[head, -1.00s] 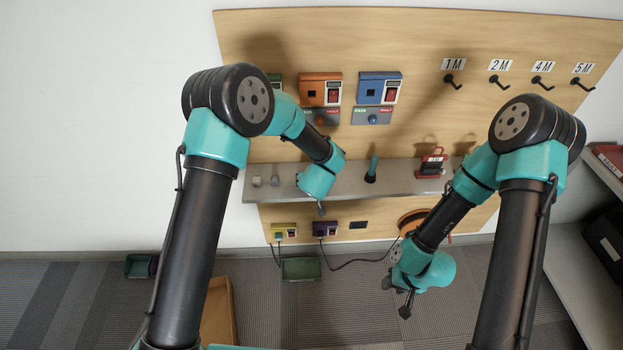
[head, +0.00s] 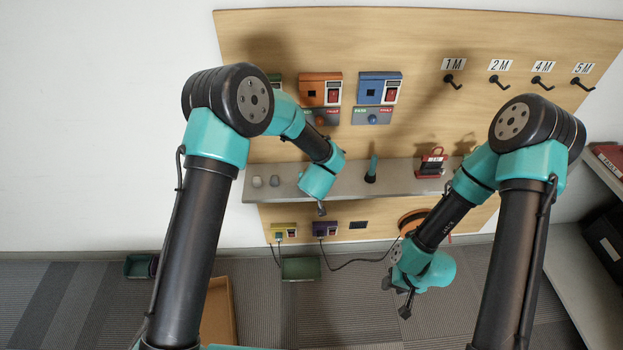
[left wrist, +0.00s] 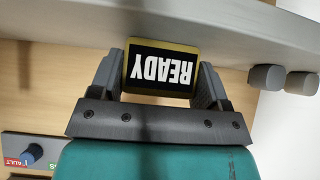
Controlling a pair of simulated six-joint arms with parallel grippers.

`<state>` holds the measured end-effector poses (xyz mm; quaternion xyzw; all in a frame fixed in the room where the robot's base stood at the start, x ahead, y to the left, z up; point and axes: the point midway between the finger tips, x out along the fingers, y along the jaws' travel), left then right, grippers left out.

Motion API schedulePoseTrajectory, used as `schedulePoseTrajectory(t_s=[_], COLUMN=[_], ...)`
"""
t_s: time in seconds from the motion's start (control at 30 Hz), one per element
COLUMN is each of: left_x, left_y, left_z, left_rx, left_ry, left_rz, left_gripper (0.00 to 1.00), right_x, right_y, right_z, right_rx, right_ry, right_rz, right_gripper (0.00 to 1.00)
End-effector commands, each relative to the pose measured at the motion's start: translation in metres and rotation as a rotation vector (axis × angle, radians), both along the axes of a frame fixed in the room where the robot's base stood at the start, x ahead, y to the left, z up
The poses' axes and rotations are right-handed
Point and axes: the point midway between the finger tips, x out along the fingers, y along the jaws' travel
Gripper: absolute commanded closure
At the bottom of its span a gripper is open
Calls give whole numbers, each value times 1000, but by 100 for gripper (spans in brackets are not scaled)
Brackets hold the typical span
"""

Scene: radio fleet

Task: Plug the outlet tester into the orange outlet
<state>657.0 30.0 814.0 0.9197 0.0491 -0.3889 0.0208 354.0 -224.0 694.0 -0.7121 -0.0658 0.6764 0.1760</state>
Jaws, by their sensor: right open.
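The orange outlet (head: 313,92) is on the upper wooden board, with a red switch on its right and a status panel below it, partly hidden by my left arm. My left gripper (head: 321,209) is at the front edge of the shelf, mostly hidden by its own wrist in the head view. In the left wrist view, its fingers (left wrist: 160,85) are against both sides of a yellow-edged black block reading READY, which appears to be the outlet tester (left wrist: 161,67). My right gripper (head: 397,298) is open and empty, low over the floor, right of centre.
A blue outlet (head: 371,88) is right of the orange one. A dark upright tool (head: 371,170) and a red device (head: 431,164) stand on the grey shelf (head: 345,188). Yellow (head: 283,231) and purple (head: 325,229) outlets with cables sit below. Hooks (head: 498,79) line the upper right.

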Motion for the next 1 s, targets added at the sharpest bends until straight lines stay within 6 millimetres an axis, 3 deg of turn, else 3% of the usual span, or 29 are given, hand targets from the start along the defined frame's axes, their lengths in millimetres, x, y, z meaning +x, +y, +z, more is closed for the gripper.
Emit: schedulePoseTrajectory(t_s=[0.2, 1.0], left_x=[0, 0], left_y=[0, 0], left_z=[0, 30], left_rx=[0, 0], left_ry=[0, 0], left_rz=[0, 0], left_gripper=[53, 53], right_x=[0, 0], right_y=[0, 0], right_z=[0, 0], right_rx=[0, 0], right_ry=[0, 0], right_rz=[0, 0], right_gripper=[57, 57])
